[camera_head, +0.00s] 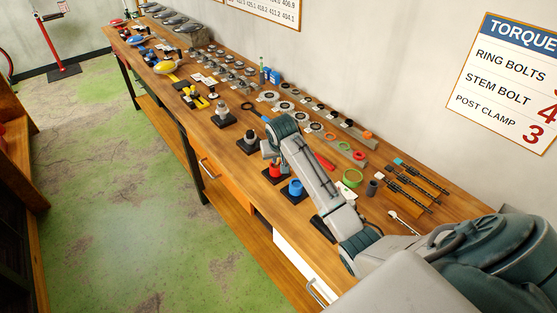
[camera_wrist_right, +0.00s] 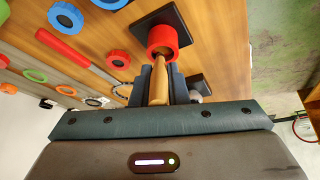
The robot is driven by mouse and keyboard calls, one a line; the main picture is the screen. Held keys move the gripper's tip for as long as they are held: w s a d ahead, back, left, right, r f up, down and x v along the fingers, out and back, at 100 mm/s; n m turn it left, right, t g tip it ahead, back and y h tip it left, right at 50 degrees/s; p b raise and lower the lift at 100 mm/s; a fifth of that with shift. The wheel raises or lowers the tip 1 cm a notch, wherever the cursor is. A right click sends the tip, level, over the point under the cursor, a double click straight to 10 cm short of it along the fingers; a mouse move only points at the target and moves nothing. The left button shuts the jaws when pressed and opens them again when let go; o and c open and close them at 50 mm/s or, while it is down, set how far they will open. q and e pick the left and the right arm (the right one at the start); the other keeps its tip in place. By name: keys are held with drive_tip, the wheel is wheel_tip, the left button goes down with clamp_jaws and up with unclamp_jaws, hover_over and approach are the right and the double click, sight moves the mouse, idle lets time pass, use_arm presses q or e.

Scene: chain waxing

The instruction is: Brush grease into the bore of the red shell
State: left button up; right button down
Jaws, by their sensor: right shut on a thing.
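The red shell (camera_head: 275,174) stands on a black base among other parts near the front edge of the bench. In the right wrist view the red shell (camera_wrist_right: 162,37) is just beyond my fingers, with its opening facing me. My right gripper (camera_head: 268,153) is just above it in the head view. In the wrist view the right gripper (camera_wrist_right: 158,82) is shut on the wooden handle of a brush (camera_wrist_right: 159,86). The brush's far end points at the shell's opening; whether it is inside the bore I cannot tell. My left gripper is not in view.
A blue shell (camera_head: 295,188) on a black base stands close to the red one. A grey shell (camera_head: 250,139) stands on the other side. Rings, a green ring (camera_head: 351,178) among them, and a red bar (camera_head: 325,161) lie towards the wall.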

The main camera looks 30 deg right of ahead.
drive_tip(key=shift+w+d, duration=0.2)
drive_tip(key=shift+w, duration=0.1)
drive_tip(key=shift+r, duration=3.55)
drive_tip(key=shift+a, duration=0.1)
